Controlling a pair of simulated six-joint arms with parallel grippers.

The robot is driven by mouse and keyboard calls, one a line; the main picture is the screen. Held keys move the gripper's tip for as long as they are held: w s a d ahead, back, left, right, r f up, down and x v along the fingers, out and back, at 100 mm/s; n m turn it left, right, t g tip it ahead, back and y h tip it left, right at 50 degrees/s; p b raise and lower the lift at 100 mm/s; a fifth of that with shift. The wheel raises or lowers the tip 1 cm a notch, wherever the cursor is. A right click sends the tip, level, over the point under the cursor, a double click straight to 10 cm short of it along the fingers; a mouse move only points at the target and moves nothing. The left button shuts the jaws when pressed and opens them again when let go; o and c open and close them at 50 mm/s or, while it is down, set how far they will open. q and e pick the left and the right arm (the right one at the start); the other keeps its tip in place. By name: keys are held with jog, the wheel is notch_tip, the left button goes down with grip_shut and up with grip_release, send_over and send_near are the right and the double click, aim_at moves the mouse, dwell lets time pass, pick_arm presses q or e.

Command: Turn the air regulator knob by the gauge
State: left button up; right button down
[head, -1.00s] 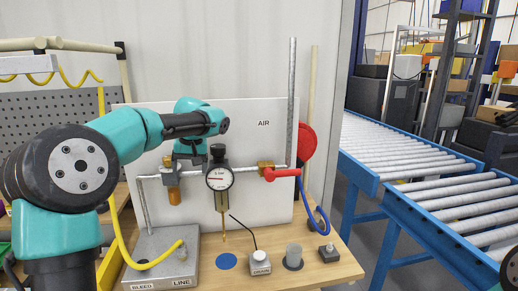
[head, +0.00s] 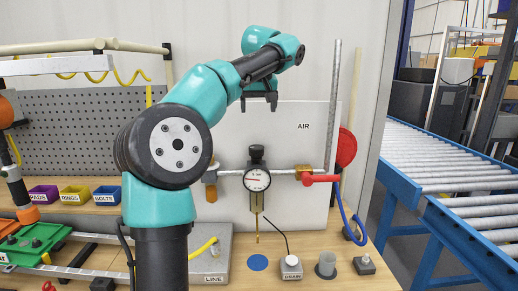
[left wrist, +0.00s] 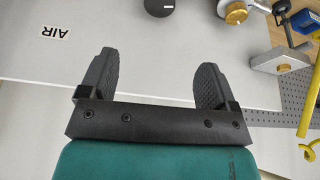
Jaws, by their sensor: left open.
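The air regulator knob (head: 256,152) is a black upright knob on top of the round white gauge (head: 257,180), on a pipe in front of the AIR panel (head: 290,150). It also shows, partly cut off, as a dark round shape at the top edge of the left wrist view (left wrist: 159,6). My left gripper (head: 259,107) is above the knob in the head view, fingers pointing down, apart from it. In the left wrist view its two black fingers (left wrist: 155,65) are wide open with nothing between them. My right gripper is not in view.
A red valve handle (head: 322,178) and brass fitting lie right of the gauge; another brass part (head: 211,190) is left. A vertical grey pipe (head: 333,110) rises at right. The wooden bench (head: 290,290) holds a blue disc (head: 257,262) and DRAIN button (head: 291,267). Rollers stand at far right.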

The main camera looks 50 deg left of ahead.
aim_at(256, 147)
pick_arm(q)
jog(key=x, duration=1.7)
jog(key=shift+f, duration=0.1)
jog(key=shift+c, duration=0.5)
jog(key=c, duration=0.8)
jog(key=shift+m, duration=0.3)
jog(key=m+t+h, duration=0.1)
jog(key=m, duration=0.2)
jog(key=shift+m, duration=0.3)
jog(key=shift+m+t+h, duration=0.3)
jog(key=shift+m+h, duration=0.4)
jog(key=shift+m, duration=1)
